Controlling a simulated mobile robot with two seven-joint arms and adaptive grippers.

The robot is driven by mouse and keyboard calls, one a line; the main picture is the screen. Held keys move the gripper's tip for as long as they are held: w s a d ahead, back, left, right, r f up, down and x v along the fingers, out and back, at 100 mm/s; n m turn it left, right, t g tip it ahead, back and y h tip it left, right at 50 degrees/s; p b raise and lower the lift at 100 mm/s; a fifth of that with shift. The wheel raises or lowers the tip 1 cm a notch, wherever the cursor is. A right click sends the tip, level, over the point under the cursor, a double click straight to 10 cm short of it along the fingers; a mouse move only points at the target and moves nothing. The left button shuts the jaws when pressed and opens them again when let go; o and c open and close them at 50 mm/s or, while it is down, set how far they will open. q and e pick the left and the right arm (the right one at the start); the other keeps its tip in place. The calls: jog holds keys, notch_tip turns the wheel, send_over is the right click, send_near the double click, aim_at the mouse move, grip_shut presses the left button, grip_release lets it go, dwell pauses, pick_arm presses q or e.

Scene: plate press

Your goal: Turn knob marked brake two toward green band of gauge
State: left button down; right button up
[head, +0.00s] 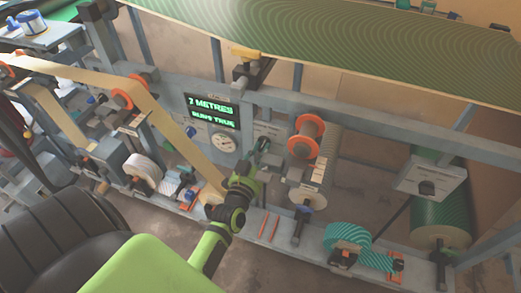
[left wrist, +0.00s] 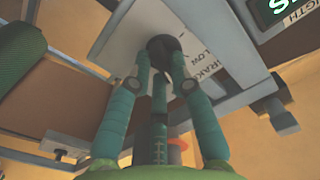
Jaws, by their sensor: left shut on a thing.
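My left gripper (head: 262,148) reaches up to a small pale panel (head: 268,130) just right of the gauge. In the left wrist view its fingers (left wrist: 163,72) are shut around a dark round knob (left wrist: 164,44) on a pale plate. The plate's lettering (left wrist: 205,62) is partly covered and reads like "BRAKE" and "LOW"; the number is not readable. In the head view the knob is hidden by the gripper. The round white gauge (head: 223,143) sits below the display; its needle and any green band are too small to read. My right gripper is not in view.
A dark display (head: 211,110) with green letters reads "2 METRES RUNS TRUE". An orange-flanged roll (head: 306,136) stands right of my gripper. Another panel with a dark knob (head: 427,187) is at the far right. A tan web (head: 170,125) runs down on the left.

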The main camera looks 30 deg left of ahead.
pick_arm(q)
jog(key=n, duration=0.1)
jog(key=n+p, duration=0.1)
jog(key=n, duration=0.2)
jog(key=shift+r+p, duration=0.25)
jog(key=shift+p, duration=0.1)
jog(key=shift+n+p, duration=0.55)
jog(key=shift+n, duration=2.25)
jog(key=c, duration=1.1)
grip_release()
